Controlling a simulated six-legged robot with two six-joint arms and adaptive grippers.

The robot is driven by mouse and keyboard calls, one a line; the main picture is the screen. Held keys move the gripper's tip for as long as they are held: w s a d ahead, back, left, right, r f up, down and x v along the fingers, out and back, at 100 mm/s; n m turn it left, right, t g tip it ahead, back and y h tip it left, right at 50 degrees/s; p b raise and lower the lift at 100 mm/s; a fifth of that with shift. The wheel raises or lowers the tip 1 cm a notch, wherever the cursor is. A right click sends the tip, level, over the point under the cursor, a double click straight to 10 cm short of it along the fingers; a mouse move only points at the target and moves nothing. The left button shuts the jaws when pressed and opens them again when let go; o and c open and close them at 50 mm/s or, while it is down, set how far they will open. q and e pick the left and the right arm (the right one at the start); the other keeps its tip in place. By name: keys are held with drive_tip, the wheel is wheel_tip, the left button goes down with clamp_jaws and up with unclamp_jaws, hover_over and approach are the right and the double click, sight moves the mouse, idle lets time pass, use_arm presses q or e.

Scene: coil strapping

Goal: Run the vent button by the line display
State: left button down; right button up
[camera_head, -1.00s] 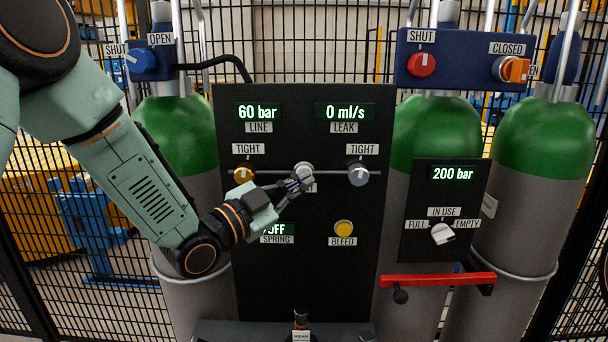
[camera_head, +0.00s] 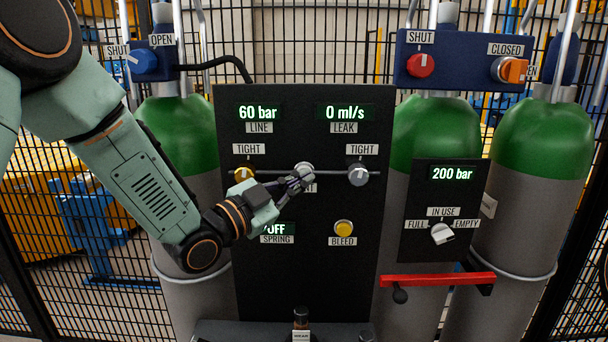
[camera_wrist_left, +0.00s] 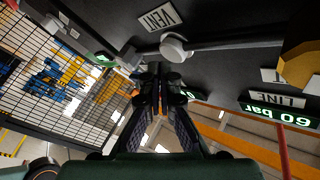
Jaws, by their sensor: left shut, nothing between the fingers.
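The line display (camera_head: 258,112) reads 60 bar at the upper left of the black panel. The pale round vent button (camera_head: 304,168) sits in the panel's middle row, its label partly covered by my fingers. In the left wrist view, the button (camera_wrist_left: 175,47) and its VENT label (camera_wrist_left: 160,18) show clearly. My left gripper (camera_head: 299,182) is shut and empty, with its fingertips at the button's lower edge. In the wrist view, the fingertips (camera_wrist_left: 157,70) point just beside the button; I cannot tell whether they touch it. My right gripper is not in view.
The leak display (camera_head: 345,112) reads 0 ml/s. The yellow bleed button (camera_head: 344,229) sits below. Green-topped cylinders stand behind the panel.

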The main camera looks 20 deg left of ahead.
use_arm(q)
drive_tip(key=shift+w, duration=0.1)
drive_tip(key=shift+w+a+f, duration=0.1)
drive_tip(key=shift+w+a, duration=0.05)
drive_tip(key=shift+w, duration=0.1)
idle(0.3)
drive_tip(key=shift+w, duration=0.25)
idle(0.6)
drive_tip(key=shift+s, duration=0.15)
idle(0.6)
drive_tip(key=shift+s+f, duration=0.1)
drive_tip(key=shift+s, duration=0.6)
drive_tip(key=shift+s+d, duration=0.1)
drive_tip(key=shift+d, duration=0.1)
